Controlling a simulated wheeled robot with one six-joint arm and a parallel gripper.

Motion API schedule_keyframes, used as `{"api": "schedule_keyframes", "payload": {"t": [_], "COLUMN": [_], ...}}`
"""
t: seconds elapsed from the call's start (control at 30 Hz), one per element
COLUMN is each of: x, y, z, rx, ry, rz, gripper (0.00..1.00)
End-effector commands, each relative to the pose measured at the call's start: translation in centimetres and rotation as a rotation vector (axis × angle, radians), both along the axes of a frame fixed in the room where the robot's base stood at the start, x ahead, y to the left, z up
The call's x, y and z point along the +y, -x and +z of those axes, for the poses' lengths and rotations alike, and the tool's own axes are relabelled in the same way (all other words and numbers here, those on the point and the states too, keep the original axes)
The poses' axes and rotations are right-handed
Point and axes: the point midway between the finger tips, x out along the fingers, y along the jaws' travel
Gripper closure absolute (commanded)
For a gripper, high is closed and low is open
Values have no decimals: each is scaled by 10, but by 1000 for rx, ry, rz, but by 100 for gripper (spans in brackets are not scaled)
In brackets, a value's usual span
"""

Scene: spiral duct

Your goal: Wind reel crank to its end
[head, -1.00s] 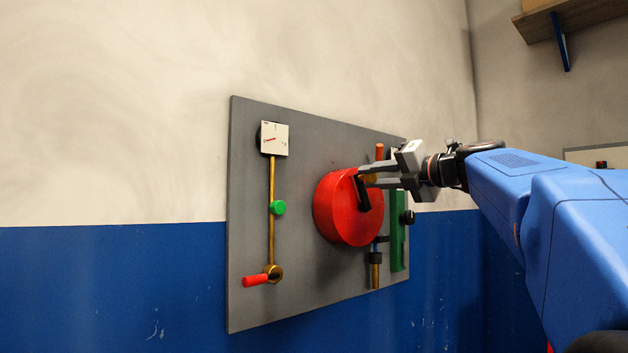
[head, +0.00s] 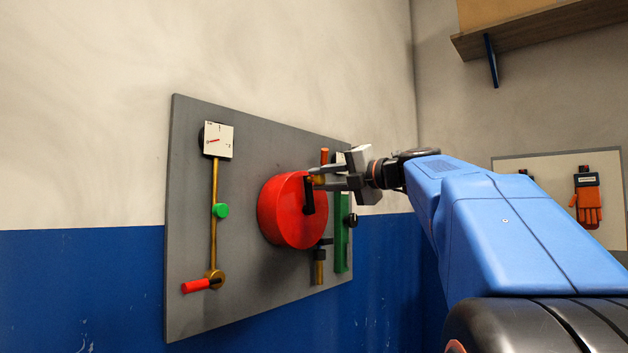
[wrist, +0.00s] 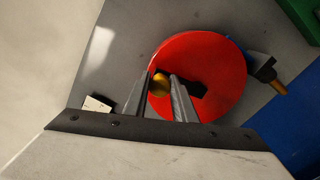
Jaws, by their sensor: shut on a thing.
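The red reel (head: 288,215) is a round drum on the grey wall panel, and it also shows in the wrist view (wrist: 218,60). Its black crank arm (head: 308,196) runs across the reel face, with its upper end at the knob. The brass crank knob (wrist: 160,84) sits between the two fingers of my gripper (wrist: 160,88). In the head view my gripper (head: 318,178) reaches in from the right and is shut on the knob, which is partly hidden by the fingers.
Left of the reel, the grey panel (head: 190,255) carries a white gauge (head: 219,140), a brass pipe with a green knob (head: 221,210), and a red-handled valve (head: 196,286). A green bar (head: 341,235) is right of the reel. A shelf (head: 540,28) hangs at upper right.

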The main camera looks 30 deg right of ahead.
Motion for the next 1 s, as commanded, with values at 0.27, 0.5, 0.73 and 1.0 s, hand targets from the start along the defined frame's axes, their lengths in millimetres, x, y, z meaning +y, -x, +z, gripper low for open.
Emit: {"api": "schedule_keyframes", "payload": {"t": [0.27, 0.5, 0.73, 1.0], "x": [0, -1, -9, -18], "y": [0, 3, 23, 53], "z": [-1, 0, 0, -1], "rx": [1, 1, 0, 1], "ry": [0, 0, 0, 1], "rz": [0, 0, -4, -4], "gripper": [57, 57, 57, 57]}}
